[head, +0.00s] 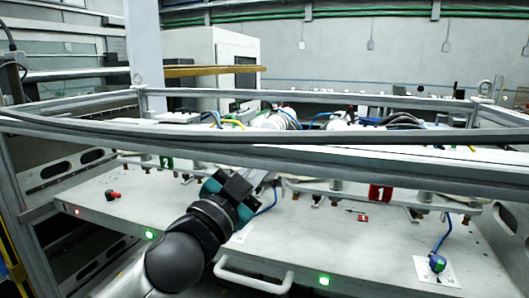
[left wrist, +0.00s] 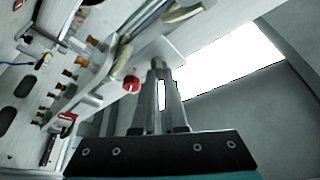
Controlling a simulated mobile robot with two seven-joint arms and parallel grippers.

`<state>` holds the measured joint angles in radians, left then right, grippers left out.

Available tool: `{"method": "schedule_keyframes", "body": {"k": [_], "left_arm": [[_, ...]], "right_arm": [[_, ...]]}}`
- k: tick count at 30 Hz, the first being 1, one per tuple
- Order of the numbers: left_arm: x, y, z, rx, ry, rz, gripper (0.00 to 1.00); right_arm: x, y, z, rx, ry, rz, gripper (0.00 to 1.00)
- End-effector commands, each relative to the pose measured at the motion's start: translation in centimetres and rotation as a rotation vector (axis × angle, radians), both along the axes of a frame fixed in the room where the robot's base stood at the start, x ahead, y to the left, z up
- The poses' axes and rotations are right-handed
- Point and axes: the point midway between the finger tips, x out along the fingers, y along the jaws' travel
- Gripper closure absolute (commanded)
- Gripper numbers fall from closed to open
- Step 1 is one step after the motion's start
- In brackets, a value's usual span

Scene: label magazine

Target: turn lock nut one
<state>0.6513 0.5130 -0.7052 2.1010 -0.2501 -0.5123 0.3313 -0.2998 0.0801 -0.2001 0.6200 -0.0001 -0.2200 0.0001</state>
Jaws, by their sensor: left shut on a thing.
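My right gripper is in neither view.
A frame bar (head: 400,163) crosses above the bench. A red-handled part (head: 112,195) and a blue-green knob (head: 437,263) sit on the bench top.

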Motion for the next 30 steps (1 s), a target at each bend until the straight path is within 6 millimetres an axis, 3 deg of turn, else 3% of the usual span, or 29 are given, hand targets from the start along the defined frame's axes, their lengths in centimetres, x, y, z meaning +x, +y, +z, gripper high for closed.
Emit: {"method": "schedule_keyframes", "body": {"k": [12,13,20,30], "left_arm": [[0.04,0.07,0.14,0.006,-0.006,0.001,1.00],[0.03,0.06,0.15,0.006,-0.006,0.001,0.87],[0.02,0.02,0.07,0.005,-0.003,0.001,0.61],[-0.11,0.09,-0.06,0.005,-0.002,0.000,0.60]], "right_arm": [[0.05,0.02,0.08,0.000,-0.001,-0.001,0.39],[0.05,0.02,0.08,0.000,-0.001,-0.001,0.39],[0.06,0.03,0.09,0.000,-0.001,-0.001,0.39],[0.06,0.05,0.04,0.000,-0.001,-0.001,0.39]]}}
